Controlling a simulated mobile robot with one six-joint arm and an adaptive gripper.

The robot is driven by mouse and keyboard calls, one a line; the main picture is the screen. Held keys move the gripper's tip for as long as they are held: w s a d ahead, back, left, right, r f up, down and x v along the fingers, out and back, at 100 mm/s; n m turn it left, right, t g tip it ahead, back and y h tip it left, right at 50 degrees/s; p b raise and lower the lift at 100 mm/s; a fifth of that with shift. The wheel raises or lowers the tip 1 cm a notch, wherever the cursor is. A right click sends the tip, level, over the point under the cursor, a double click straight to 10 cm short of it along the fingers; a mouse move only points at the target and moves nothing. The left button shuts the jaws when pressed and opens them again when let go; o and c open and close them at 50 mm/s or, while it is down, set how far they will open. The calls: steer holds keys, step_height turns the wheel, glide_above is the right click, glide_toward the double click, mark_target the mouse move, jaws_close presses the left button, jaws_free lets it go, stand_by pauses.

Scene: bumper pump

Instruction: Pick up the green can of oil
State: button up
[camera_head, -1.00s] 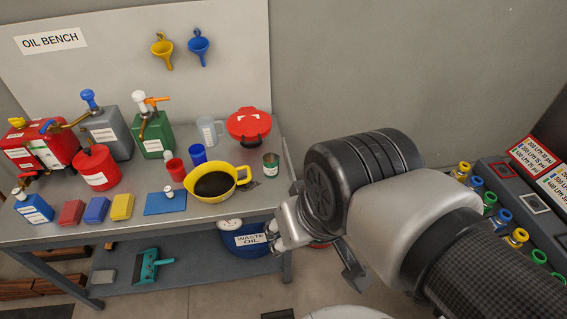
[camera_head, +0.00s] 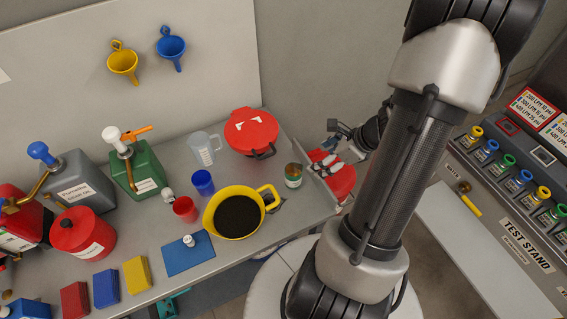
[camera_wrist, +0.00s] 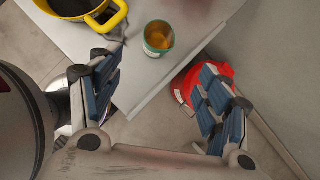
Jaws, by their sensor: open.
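A small open tin (camera_head: 293,175) with a green and white band stands upright near the right end of the bench. In the wrist view the tin (camera_wrist: 158,38) holds amber liquid and shows beyond my fingertips, roughly centred between them. My gripper (camera_wrist: 157,68) is open and empty, its two dark-blue padded fingers apart and not touching the tin. In the head view my gripper (camera_head: 332,145) is just right of the bench's right edge. A larger green can (camera_head: 143,172) with a white-topped pump and orange lever stands at the bench's back left.
A yellow pan (camera_head: 240,215) of dark liquid stands left of the tin, its handle towards it. A red lidded container (camera_head: 252,132) is behind. A red object (camera_head: 342,183) lies lower, beyond the bench edge (camera_wrist: 160,90). The test stand (camera_head: 505,205) is at right.

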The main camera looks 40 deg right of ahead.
steer(key=b, duration=0.5)
glide_toward(293, 173)
steer(key=a, duration=0.2)
steer(key=shift+a+b+x, duration=0.1)
steer(key=shift+b+x, duration=0.4)
steer(key=shift+x, duration=0.95)
steer(key=shift+a+b+x, duration=0.15)
steer(key=shift+b+x, duration=0.35)
steer(key=shift+x, duration=0.95)
steer(key=shift+w+r, duration=0.1)
steer(key=shift+r, duration=0.05)
steer(key=c, duration=1.2)
